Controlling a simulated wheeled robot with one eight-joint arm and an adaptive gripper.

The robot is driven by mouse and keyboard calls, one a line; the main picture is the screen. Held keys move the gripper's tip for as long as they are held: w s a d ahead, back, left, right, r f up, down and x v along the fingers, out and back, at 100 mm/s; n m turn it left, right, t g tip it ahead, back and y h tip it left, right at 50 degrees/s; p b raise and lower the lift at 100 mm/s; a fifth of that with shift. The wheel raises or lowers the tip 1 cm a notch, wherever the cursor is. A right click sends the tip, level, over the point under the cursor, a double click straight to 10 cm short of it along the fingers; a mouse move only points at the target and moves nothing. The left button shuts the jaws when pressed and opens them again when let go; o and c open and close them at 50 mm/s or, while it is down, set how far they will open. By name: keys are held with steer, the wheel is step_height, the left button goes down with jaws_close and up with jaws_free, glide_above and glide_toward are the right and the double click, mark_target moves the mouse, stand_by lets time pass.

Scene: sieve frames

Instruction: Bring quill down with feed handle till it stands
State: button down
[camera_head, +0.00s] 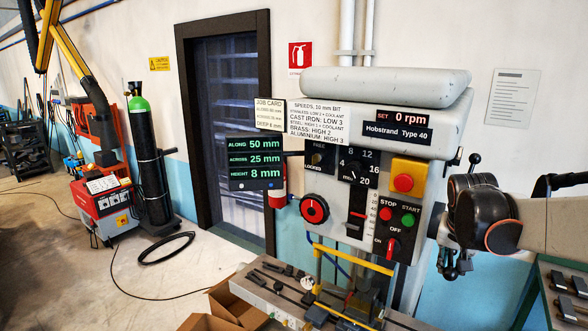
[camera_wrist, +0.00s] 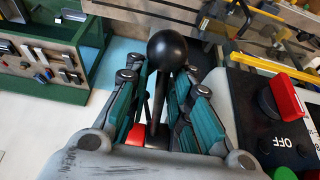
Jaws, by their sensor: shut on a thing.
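The drill press (camera_head: 380,100) stands in the middle of the head view. Its feed handle (camera_head: 474,159) is on the right side, with one black ball knob up and others low beside my wrist. In the wrist view a dark spoke of the feed handle (camera_wrist: 167,50), ending in a black ball, stands between the teal-padded fingers of my gripper (camera_wrist: 158,85). The gripper is shut on it. In the head view my wrist hides the fingers. The readout (camera_head: 255,163) shows along 50, across 25, height 8 mm. The quill is not clearly seen behind the yellow guard (camera_head: 350,257).
The button panel (camera_head: 398,222) with stop, start and a red switch is close left of my wrist; the red switch (camera_wrist: 285,97) also shows in the wrist view. The speed display reads 0 rpm. A green bench (camera_head: 568,285) with tools stands at lower right.

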steer(key=shift+f+b, duration=0.6)
steer(key=shift+f, duration=0.15)
steer(key=shift+w+f+b, duration=0.1)
steer(key=shift+f+b, duration=0.8)
steer(key=shift+f, duration=0.05)
steer(key=shift+r, duration=0.15)
steer(key=shift+f+b, duration=0.3)
steer(key=shift+b, duration=0.4)
steer(key=shift+w+r, duration=0.1)
steer(key=shift+r, duration=0.1)
stand_by(0.4)
steer(key=shift+f, duration=0.2)
steer(key=shift+r, duration=0.15)
stand_by(0.4)
steer(key=shift+f+b, duration=0.2)
steer(key=shift+b, duration=0.25)
